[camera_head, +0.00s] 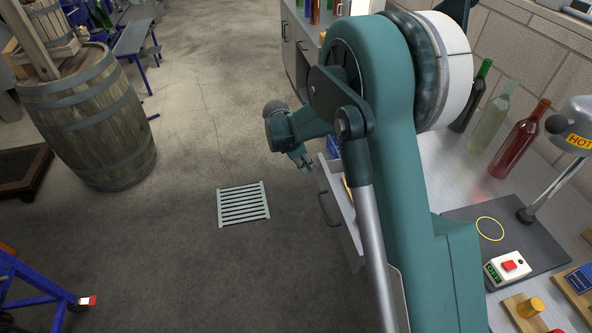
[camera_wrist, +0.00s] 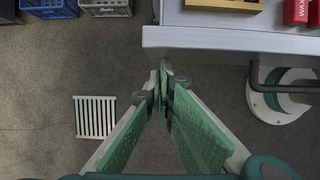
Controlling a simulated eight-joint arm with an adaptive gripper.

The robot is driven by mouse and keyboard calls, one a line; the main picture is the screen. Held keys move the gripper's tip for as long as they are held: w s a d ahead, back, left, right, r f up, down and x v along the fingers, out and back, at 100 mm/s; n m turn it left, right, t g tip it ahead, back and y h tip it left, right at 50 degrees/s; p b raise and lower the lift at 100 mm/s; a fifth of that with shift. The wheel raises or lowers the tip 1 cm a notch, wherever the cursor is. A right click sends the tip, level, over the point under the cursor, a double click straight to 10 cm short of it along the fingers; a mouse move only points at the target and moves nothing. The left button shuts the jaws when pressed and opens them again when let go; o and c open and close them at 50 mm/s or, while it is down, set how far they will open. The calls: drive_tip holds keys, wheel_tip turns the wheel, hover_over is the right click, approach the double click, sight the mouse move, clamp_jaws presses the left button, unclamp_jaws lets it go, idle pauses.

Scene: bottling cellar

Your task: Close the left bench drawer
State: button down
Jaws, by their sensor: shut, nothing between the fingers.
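A grey bench drawer (camera_head: 342,222) stands pulled out from the bench in the head view, its dark handle (camera_head: 326,210) facing the open floor. My arm hides part of it. In the wrist view the drawer's front edge (camera_wrist: 225,40) runs across the upper right, with the dark handle (camera_wrist: 290,90) below it. My gripper (camera_head: 306,164) is by the far end of the drawer front. In the wrist view my gripper (camera_wrist: 165,76) is shut and empty, its fingertips close to the left end of the front. I cannot tell whether they touch it.
A wooden tray (camera_wrist: 225,4) and red wax boxes (camera_wrist: 298,12) lie in the drawer. A floor grate (camera_head: 244,204) lies on the clear floor left of it. A barrel (camera_head: 90,120) stands farther left. Bottles (camera_head: 520,138) and a lamp (camera_head: 575,120) stand on the bench (camera_head: 450,180).

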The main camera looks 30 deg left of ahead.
hover_over(350, 170)
drive_tip(key=w+d, duration=0.3)
drive_tip(key=shift+w, duration=0.2)
drive_tip(key=shift+w+d, duration=0.1)
drive_tip(key=shift+d, duration=0.1)
drive_tip(key=shift+a, duration=0.1)
drive_tip(key=shift+s+a, duration=0.4)
drive_tip(key=shift+s, duration=0.05)
drive_tip(key=s+a, duration=0.2)
drive_tip(key=shift+s+a+r, duration=0.15)
drive_tip(key=shift+s+a, duration=0.15)
drive_tip(key=p+v, duration=0.2)
drive_tip(key=v, duration=0.7)
drive_tip(key=shift+s+a+r, duration=0.1)
drive_tip(key=shift+r, duration=0.25)
